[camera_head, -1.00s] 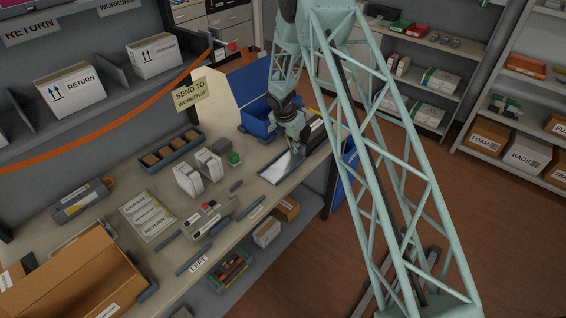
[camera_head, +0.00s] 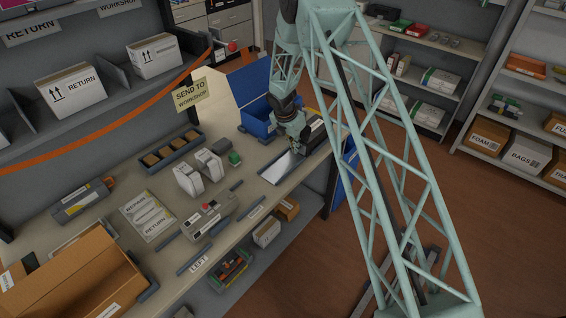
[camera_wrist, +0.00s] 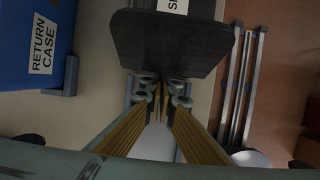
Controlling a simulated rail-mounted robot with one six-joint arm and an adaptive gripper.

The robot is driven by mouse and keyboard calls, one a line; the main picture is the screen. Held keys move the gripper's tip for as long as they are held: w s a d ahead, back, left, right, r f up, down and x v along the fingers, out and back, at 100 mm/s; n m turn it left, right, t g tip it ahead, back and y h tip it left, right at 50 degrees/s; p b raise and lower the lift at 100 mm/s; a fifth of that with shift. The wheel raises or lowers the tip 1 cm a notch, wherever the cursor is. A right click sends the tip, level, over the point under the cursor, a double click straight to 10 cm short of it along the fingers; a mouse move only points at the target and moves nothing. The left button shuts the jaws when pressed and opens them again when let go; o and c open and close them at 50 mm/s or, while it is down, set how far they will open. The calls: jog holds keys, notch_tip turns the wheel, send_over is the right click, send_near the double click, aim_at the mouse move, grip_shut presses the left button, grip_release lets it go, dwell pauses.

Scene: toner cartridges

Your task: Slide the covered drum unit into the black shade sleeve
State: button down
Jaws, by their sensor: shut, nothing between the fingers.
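The black shade sleeve (camera_wrist: 175,42) fills the top middle of the wrist view, with a white label partly cut off. It also shows as a dark block at the far right end of the bench in the head view (camera_head: 316,131). My gripper (camera_wrist: 160,92) is shut and empty, its fingertips close to the sleeve's near edge; I cannot tell whether they touch it. In the head view my gripper (camera_head: 299,148) is low over a pale tray (camera_head: 282,168) by the sleeve. I cannot make out the covered drum unit for certain; it may be hidden inside the sleeve.
A blue return case (camera_wrist: 40,45) stands left of the sleeve, its lid open in the head view (camera_head: 257,121). The bench edge is close on the right.

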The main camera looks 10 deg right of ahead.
jog(key=shift+d, duration=0.1)
dwell(0.4)
jog(key=shift+s+a+b, duration=0.45)
jog(key=shift+s+a, duration=0.15)
jog(key=shift+a, duration=0.25)
jog(key=shift+s+a+b, duration=0.4)
jog(key=shift+s+a, duration=0.15)
jog(key=shift+a, duration=0.25)
jog(key=shift+r, duration=0.15)
notch_tip(320, 180, up, 8)
jog(key=p, duration=0.6)
dwell(0.6)
